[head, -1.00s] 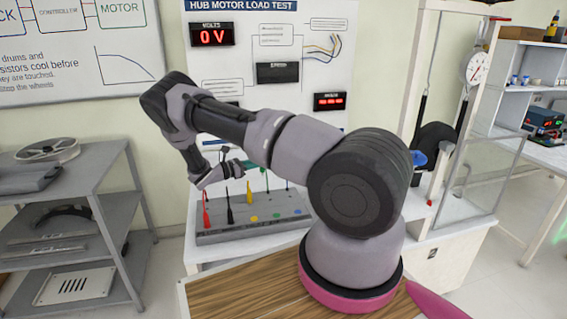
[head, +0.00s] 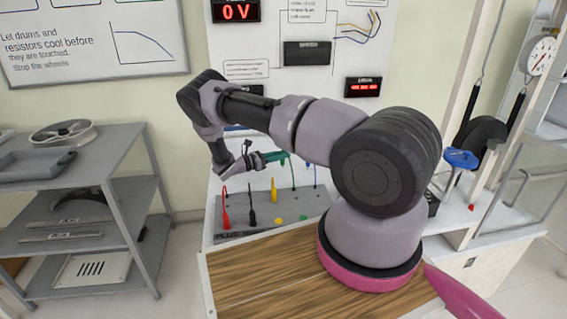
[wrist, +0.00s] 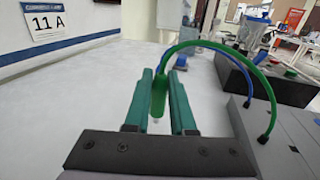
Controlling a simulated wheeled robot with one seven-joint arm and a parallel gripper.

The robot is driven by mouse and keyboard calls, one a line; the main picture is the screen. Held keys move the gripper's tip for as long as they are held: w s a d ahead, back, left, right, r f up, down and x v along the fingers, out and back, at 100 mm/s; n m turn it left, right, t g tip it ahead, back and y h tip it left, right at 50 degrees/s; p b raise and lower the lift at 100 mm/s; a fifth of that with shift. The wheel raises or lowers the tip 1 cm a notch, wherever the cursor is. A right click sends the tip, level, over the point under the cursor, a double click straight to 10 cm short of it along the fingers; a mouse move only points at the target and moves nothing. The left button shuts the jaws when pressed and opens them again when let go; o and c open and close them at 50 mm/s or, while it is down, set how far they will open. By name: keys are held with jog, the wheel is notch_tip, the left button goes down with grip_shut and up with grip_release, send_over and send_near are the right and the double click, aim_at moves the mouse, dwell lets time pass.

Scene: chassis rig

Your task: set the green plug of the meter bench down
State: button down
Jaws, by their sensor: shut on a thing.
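The green plug (wrist: 158,97) is upright between the two teal fingers of my gripper (wrist: 160,74) in the wrist view. My gripper is shut on it, above a white surface. A green cable (wrist: 215,43) arches from the plug's top to the grey plug board at right. In the head view my gripper (head: 279,156) points right, over the back of the plug board (head: 240,232); I cannot tell the plug from the teal fingers there. The green cable (head: 292,172) drops beside the fingertips. Any gap beneath the plug is hard to judge.
Red (head: 226,213), black (head: 252,211) and yellow (head: 274,190) plugs stand on the board. A blue plug (wrist: 181,62) stands beyond my fingers, its cable arching right. The white surface (wrist: 85,110) left of my gripper is clear. A wall (wrist: 60,35) borders it.

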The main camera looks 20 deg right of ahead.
aim_at(282, 164)
jog(key=shift+f, duration=1.65)
jog(key=shift+f, duration=0.15)
jog(key=c, duration=0.8)
grip_release()
jog(key=shift+o, duration=0.2)
